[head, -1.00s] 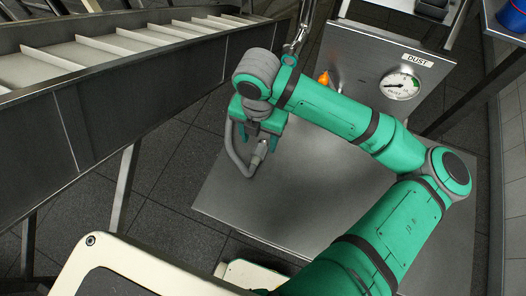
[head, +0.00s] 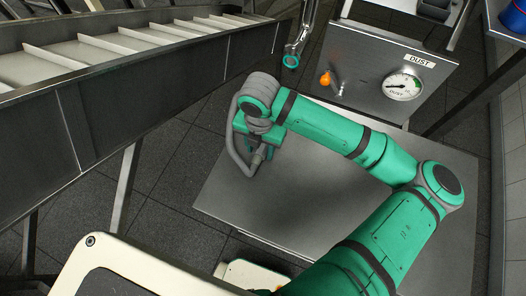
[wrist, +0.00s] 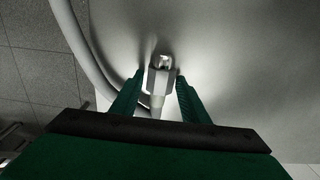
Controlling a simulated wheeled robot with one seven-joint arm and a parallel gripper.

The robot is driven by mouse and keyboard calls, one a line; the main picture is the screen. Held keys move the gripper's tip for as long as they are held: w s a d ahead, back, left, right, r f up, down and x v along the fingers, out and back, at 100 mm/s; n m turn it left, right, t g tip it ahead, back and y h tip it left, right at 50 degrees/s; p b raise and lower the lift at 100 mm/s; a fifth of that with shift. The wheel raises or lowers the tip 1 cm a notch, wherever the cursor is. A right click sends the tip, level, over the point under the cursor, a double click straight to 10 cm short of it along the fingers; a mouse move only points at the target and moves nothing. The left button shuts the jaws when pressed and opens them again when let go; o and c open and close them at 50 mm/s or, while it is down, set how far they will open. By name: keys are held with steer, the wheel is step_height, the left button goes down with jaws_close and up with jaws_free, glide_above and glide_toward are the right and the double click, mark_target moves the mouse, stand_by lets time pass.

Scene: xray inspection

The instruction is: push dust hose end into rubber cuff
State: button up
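The dust hose (head: 231,143) is a grey tube. It curves down from behind my wrist and turns up to a pale metal hose end (head: 259,155) low over the grey cabinet top. The wrist view shows this hose end (wrist: 160,80) upright between the fingers of my gripper (wrist: 160,76), with narrow gaps on both sides. My gripper is open around it. In the head view my gripper (head: 262,144) mostly hides its own fingers. A teal ring (head: 291,61) at the bottom of a hanging metal pipe may be the rubber cuff; I cannot be sure.
A grey panel with a DUST label (head: 421,61), a round gauge (head: 403,86) and an orange knob (head: 325,79) stands behind the cabinet top (head: 340,200). A conveyor (head: 150,90) runs along the left.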

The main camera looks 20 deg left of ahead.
mark_target(260, 149)
steer(key=c, duration=0.6)
steer(key=shift+c, duration=1)
steer(key=shift+w+r, duration=0.1)
steer(key=shift+r, duration=3.4)
